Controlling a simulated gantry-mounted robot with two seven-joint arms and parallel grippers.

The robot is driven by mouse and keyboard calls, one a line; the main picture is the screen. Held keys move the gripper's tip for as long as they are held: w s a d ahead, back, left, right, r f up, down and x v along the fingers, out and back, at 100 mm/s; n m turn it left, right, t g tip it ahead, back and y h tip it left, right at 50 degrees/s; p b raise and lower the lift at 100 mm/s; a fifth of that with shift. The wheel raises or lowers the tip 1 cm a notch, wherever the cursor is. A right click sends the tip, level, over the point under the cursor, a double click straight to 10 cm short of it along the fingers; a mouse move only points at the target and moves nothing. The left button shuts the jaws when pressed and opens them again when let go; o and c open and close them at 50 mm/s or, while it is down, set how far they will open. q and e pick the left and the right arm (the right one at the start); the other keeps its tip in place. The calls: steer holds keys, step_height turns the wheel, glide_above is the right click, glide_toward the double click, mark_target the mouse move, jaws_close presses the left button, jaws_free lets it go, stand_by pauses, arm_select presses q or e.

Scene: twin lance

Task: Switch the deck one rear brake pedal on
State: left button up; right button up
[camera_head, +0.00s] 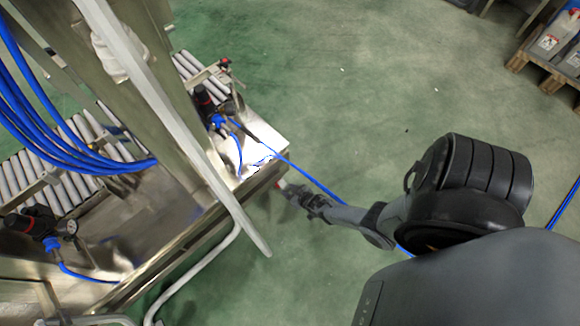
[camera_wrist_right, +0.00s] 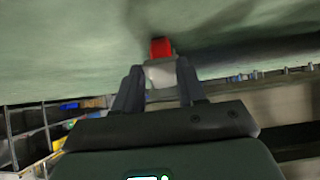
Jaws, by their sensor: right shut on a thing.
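My right gripper (camera_head: 294,192) is low beside the near right corner of the metal deck (camera_head: 262,150). In the right wrist view its two dark fingers (camera_wrist_right: 160,90) are shut on a small pale grey piece with a red end, which looks like the brake pedal (camera_wrist_right: 161,72). The red end sticks out beyond the fingertips. In the head view only a small reddish bit of the pedal (camera_head: 282,184) shows at the fingertips. Whether the pedal is on or off cannot be told. My left gripper is out of view.
A blue hose (camera_head: 300,169) runs from the deck past my right arm. A pressure regulator (camera_head: 207,105) stands on the deck, and roller conveyors (camera_head: 190,68) lie at the left. A pale slanted bar (camera_head: 180,125) crosses in front.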

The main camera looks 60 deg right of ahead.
steer(key=shift+f, duration=0.15)
stand_by(0.5)
steer(key=o, duration=1.1)
steer(key=shift+c, duration=0.2)
steer(key=shift+s+a+r+p, duration=0.1)
steer(key=shift+s+r+p, duration=0.1)
steer(key=shift+r+p, duration=0.15)
steer(key=p+v, duration=0.7)
steer(key=v, duration=0.3)
steer(key=shift+s+f, duration=0.25)
